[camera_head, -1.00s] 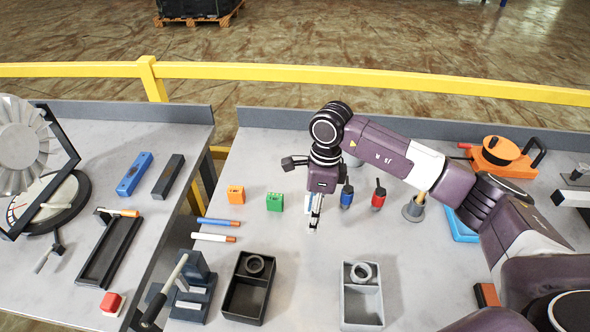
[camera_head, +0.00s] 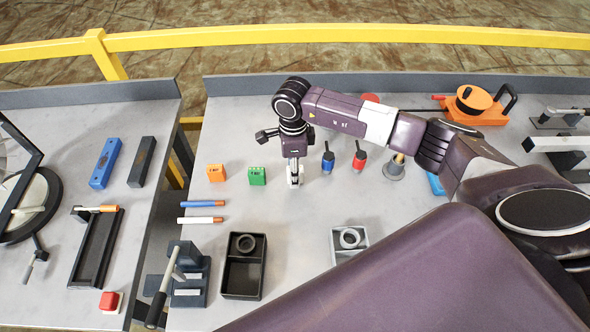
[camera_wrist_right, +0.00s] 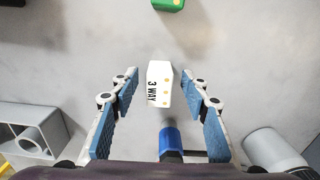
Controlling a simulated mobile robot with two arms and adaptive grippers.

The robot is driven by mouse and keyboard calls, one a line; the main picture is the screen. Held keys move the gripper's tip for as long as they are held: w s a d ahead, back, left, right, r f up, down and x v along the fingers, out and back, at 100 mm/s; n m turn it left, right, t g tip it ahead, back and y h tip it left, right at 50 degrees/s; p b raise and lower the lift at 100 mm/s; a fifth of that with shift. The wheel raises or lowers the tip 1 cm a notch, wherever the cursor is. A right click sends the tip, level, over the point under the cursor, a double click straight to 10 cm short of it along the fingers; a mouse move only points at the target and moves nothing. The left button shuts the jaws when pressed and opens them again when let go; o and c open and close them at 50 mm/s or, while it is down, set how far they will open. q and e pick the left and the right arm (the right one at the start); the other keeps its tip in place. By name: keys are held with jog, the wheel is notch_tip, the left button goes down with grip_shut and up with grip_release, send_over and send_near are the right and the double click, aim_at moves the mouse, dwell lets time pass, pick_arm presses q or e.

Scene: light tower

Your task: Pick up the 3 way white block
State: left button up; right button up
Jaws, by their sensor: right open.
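The white 3 way block (camera_wrist_right: 159,85) lies on the table between the fingers of my right gripper in the right wrist view, with "3 WAY" lettering and yellow dots on it. My right gripper (camera_wrist_right: 162,103) is open, one blue-padded finger on each side of the block, with gaps to both. In the head view my right gripper (camera_head: 295,178) points down at the table between the green block and the blue tool, and mostly hides the white block. My left gripper is not in view.
A green block (camera_head: 257,176) and an orange block (camera_head: 216,173) stand to the left. A blue tool (camera_head: 328,160) and a red tool (camera_head: 359,159) stand close on the right. A black tray (camera_head: 242,282) and a grey tray (camera_head: 336,246) lie nearer; table between is clear.

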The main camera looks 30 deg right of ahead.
jog(key=shift+f, duration=0.15)
grip_shut()
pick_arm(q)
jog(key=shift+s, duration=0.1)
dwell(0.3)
